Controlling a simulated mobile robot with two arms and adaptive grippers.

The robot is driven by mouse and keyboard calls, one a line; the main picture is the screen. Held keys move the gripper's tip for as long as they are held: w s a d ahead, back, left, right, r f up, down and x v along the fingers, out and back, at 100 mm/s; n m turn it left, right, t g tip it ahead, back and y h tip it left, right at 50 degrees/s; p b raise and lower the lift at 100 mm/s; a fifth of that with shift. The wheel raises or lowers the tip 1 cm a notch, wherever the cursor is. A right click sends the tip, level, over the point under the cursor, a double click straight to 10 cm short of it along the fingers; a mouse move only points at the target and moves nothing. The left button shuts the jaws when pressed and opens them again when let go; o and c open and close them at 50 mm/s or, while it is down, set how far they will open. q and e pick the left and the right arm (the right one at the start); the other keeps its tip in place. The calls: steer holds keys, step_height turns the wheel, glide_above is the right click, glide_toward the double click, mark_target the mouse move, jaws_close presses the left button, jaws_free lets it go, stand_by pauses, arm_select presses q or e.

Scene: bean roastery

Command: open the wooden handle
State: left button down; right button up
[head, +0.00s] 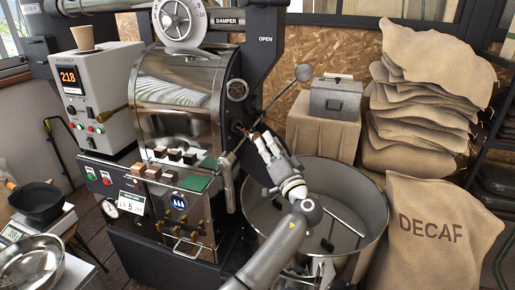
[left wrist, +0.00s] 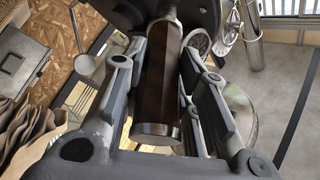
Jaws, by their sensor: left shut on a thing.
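The wooden handle (left wrist: 160,75) is a dark brown cylinder with a metal end cap, seen in the left wrist view. It sticks out from the dark front of the roaster (head: 180,95). My left gripper (head: 258,141) is at the roaster's front, and its fingers lie on both sides of the handle, shut on it. In the left wrist view the gripper (left wrist: 165,68) frames the handle, with the metal cap toward the camera. In the head view the gripper hides most of the handle. My right gripper is not in view.
The round cooling pan (head: 372,213) with stirring arms lies below my left arm. A grey box (head: 335,98), stacked sacks (head: 420,120) and a DECAF sack (head: 432,250) are at the right.

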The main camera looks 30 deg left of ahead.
arm_select(q)
steer(key=shift+s+d, duration=0.3)
steer(key=shift+d, duration=0.6)
steer(key=c, duration=1.1)
jaws_free()
steer(key=v, duration=1.2)
